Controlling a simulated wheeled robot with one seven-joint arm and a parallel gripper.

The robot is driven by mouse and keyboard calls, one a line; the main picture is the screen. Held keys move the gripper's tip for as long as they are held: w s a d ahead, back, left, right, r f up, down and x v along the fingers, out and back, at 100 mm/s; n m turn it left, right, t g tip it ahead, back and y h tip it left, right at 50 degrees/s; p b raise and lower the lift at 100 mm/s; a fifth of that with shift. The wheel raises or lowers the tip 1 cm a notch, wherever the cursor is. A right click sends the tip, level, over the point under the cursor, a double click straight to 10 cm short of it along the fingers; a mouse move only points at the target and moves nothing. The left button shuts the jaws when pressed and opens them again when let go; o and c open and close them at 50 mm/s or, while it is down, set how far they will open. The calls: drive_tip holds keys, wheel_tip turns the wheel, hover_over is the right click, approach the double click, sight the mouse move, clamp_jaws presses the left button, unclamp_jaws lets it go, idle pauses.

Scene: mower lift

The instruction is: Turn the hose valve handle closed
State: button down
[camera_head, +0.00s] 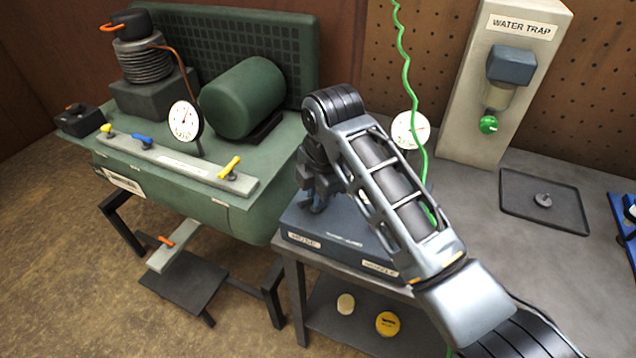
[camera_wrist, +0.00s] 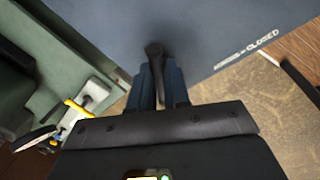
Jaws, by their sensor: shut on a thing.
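The hose valve handle is a dark lever (camera_wrist: 154,52) in the wrist view, against a blue-grey box (camera_wrist: 215,30). The box carries lettering that appears to read "ACROSS = CLOSED" (camera_wrist: 246,49). My gripper (camera_wrist: 160,84) is shut on the lever, with a finger on each side of it. In the head view my gripper (camera_head: 316,196) reaches down to the left part of the box (camera_head: 335,238) at the bench edge. The lever cannot be made out there, behind my gripper and arm.
A green compressor tank (camera_head: 245,98) stands left of the bench, with a bar of small coloured valves (camera_head: 178,165) and a gauge (camera_head: 184,120). A green coiled hose (camera_head: 405,60) hangs behind my arm. A water trap post (camera_head: 480,100) and a dark tray (camera_head: 520,208) are right.

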drive_tip(key=m+p, duration=0.1)
drive_tip(key=m, duration=0.4)
drive_tip(key=shift+a+r+m+t+h+p, duration=0.15)
drive_tip(key=shift+m+t+h+p, duration=0.15)
drive_tip(key=shift+h+p, duration=0.1)
drive_tip(key=m+h, duration=0.1)
drive_tip(key=m, duration=0.4)
drive_tip(key=shift+m, duration=0.3)
drive_tip(key=c, duration=1.2)
unclamp_jaws()
drive_tip(key=shift+s, duration=0.15)
drive_tip(key=shift+o, duration=0.2)
drive_tip(key=b+v, duration=0.1)
drive_tip(key=v, duration=0.6)
drive_tip(key=shift+r, duration=0.35)
